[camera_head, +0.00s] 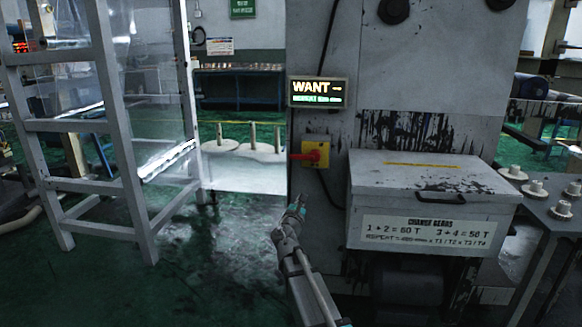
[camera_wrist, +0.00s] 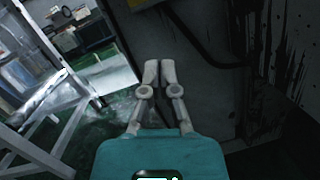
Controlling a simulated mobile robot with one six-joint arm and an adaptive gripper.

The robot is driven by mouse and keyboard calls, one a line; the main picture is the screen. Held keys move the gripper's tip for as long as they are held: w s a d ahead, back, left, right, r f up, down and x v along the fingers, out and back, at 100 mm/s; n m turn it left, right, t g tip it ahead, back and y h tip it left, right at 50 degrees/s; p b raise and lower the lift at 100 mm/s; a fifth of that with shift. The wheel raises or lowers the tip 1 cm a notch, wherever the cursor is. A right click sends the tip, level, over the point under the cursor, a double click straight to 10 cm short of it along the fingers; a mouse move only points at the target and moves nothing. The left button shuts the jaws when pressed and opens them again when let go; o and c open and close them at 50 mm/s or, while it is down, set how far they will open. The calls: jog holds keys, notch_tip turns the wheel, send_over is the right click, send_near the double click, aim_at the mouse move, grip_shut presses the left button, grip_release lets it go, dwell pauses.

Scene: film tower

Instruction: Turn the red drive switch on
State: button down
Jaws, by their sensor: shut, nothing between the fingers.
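The red drive switch (camera_head: 308,156) is a red handle on a yellow plate (camera_head: 318,145), mounted on the grey machine cabinet below the lit WANT display. Its handle points to the left, roughly level. My gripper (camera_head: 299,198) is below and slightly left of the switch in the head view, apart from it. In the wrist view my gripper (camera_wrist: 158,68) has its fingertips together with nothing between them. A corner of the yellow plate (camera_wrist: 135,3) shows at the top edge of the wrist view; the red handle is not visible there.
The lit WANT display (camera_head: 318,92) is above the switch. A grey change-gears box (camera_head: 420,222) juts out to its right. A dark cable (camera_head: 330,190) hangs below the plate. A grey ladder-like frame (camera_head: 110,120) stands at left, with open green floor between it and the cabinet.

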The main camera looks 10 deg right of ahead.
aim_at(305, 156)
jog(key=a+n, duration=0.1)
jog(key=w+a+n+t+y, duration=0.1)
jog(key=n, duration=0.1)
jog(key=w+a+r+n+y, duration=0.1)
jog(key=n, duration=0.1)
jog(key=shift+w+a+r+t, duration=0.1)
jog(key=shift+a+t, duration=0.15)
jog(key=shift+t, duration=0.15)
jog(key=shift+w, duration=0.15)
jog(key=w+d+r+p, duration=0.3)
jog(key=w+r+p, duration=0.3)
jog(key=w, duration=0.3)
jog(key=shift+r, duration=0.2)
dwell(0.5)
